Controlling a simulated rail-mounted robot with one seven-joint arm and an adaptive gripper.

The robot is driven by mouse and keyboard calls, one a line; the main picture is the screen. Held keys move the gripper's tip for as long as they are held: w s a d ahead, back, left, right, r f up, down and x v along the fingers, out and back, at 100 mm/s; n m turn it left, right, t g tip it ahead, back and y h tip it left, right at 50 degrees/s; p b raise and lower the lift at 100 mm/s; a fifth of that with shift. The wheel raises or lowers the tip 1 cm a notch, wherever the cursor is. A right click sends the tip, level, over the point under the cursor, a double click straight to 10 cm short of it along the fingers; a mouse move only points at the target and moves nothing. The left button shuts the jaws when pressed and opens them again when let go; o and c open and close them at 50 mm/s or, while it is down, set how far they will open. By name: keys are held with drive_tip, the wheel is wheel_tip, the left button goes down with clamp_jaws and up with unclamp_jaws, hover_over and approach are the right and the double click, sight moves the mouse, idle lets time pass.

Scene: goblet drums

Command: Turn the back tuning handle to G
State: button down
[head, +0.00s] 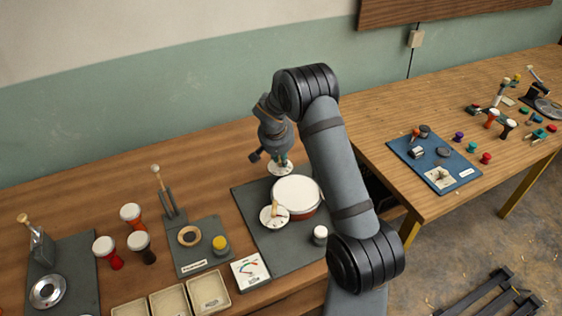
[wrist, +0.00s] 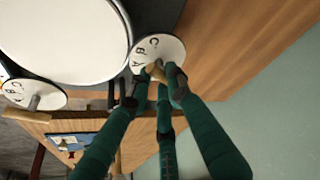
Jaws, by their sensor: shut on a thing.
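The drum (head: 297,188) with a white head stands on a dark mat (head: 250,195). The back dial (head: 281,170) is a white disc behind the drum, partly covered by my gripper (head: 280,160). In the wrist view the back dial (wrist: 166,46) shows letters that look like C, B and A around its rim. Its wooden tuning handle (wrist: 154,70) lies between the fingertips of my gripper (wrist: 158,75), which is shut on it. The handle's pointing direction and any G mark are hidden by the fingers. The front dial (head: 266,219) has its own wooden handle (head: 275,208).
A gauge card (head: 250,270) and a white-topped knob (head: 320,232) are near the drum. Small goblet drums (head: 131,213), a yellow-topped piece (head: 219,243) and trays (head: 208,291) are to the left. A second table (head: 380,120) is at the right.

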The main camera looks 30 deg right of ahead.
drive_tip(key=c, duration=1.6)
unclamp_jaws()
drive_tip(key=v, duration=1.2)
drive_tip(key=shift+w, duration=0.1)
